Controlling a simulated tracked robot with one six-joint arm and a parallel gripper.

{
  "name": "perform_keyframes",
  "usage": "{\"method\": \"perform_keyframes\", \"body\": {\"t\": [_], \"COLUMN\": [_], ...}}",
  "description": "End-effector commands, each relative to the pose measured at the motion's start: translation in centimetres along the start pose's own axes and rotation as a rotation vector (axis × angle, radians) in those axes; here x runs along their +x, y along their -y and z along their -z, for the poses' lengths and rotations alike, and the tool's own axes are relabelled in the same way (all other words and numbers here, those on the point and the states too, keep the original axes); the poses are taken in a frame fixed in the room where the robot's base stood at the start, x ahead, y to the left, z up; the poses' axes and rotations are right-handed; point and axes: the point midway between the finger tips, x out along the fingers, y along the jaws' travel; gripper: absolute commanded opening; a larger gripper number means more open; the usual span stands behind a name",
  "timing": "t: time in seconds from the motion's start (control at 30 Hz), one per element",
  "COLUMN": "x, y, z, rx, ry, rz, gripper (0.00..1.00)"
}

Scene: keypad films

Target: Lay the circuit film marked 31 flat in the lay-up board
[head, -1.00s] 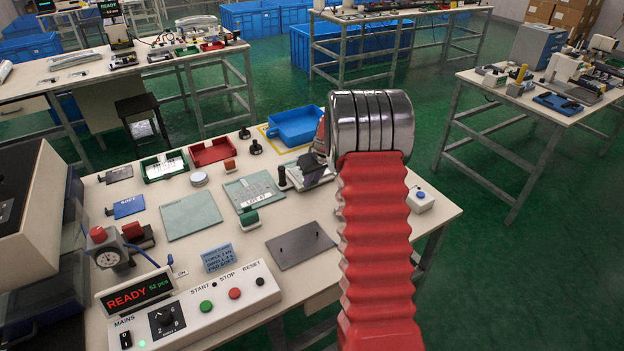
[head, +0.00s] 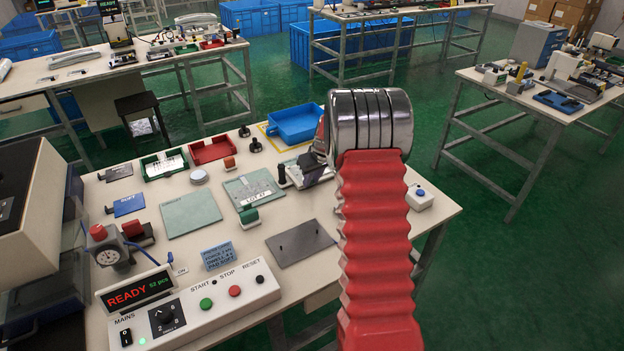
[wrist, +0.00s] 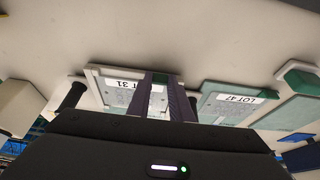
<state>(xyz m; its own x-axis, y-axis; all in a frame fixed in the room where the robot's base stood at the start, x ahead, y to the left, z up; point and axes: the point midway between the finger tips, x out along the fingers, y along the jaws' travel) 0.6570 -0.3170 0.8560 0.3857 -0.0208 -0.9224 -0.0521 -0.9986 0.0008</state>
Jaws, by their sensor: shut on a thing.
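The circuit film marked LOT 31 (wrist: 124,84) shows in the wrist view, flat over a pale tray (wrist: 92,76) beside a black post. The fingers hide part of the film. A dark grey plate with two small pegs (head: 300,243), which looks like the lay-up board, lies bare near the front of the bench.
A film marked LOT 47 (head: 252,188) with a green block lies left of my gripper's spot; it also shows in the wrist view (wrist: 236,99). A plain green plate (head: 190,214), a blue bin (head: 295,123) and a control box (head: 195,308) surround the work area.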

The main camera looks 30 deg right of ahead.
Motion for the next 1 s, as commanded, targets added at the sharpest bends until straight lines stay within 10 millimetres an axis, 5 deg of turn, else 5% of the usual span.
{"method": "perform_keyframes", "body": {"t": [0.33,0.37,0.63,1.0], "x": [0.33,0.34,0.42,0.17], "y": [0.08,0.09,0.22,0.33], "z": [-0.32,-0.33,-0.42,-0.51], "rx": [0.000,0.000,-0.001,-0.002], "ry": [0.006,0.007,0.009,0.012], "rz": [0.002,0.002,0.005,0.006], "gripper": [0.00,0.21,0.40,0.41]}}
